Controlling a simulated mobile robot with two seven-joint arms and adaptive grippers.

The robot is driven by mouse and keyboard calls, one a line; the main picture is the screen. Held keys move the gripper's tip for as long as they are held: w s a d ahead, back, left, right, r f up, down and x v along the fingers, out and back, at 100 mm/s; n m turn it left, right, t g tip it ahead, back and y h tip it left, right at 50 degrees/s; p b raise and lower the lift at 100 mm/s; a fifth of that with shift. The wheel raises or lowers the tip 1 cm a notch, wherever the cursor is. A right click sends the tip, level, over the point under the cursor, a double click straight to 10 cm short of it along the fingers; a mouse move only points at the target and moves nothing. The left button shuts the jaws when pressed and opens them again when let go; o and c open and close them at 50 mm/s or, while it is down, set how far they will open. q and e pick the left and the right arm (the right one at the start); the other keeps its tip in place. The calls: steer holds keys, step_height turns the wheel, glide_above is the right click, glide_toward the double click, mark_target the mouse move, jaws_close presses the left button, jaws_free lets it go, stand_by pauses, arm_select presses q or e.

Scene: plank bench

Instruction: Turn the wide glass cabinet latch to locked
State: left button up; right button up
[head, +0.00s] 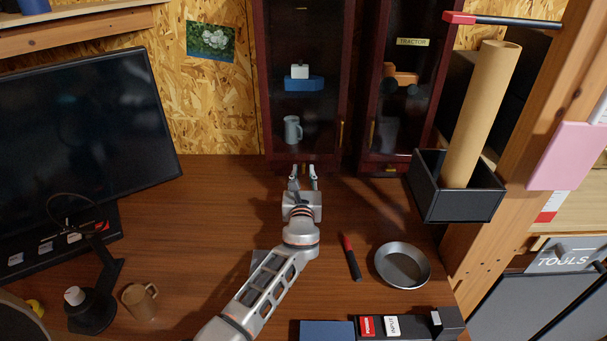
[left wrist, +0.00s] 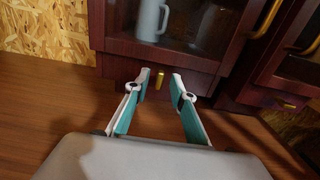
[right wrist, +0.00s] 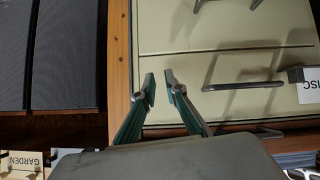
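The wide glass cabinet (head: 262,90) stands at the back with its glass door shut. Its small brass latch (left wrist: 159,77) shows upright on the dark red base rail in the left wrist view. My left gripper (head: 304,173) is open and empty in front of that rail. In the left wrist view its fingertips (left wrist: 160,85) stand on either side of the latch, apart from it; the remaining distance is hard to judge. My right gripper (right wrist: 161,85) is partly open and empty, in front of a cream drawer front (right wrist: 220,25), away from the cabinet.
A narrower glass cabinet (head: 369,110) labelled TRACTOR stands to the right, with its own brass latch (left wrist: 290,106) lying sideways. A black box (head: 460,205) holds a cardboard tube. A red-black marker (head: 351,258) and metal dish (head: 402,266) lie right of my left arm.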

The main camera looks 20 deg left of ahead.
arm_select(q)
steer(key=shift+w+a, duration=0.1)
steer(key=shift+w, duration=0.15)
steer(key=shift+c, duration=0.3)
jaws_close()
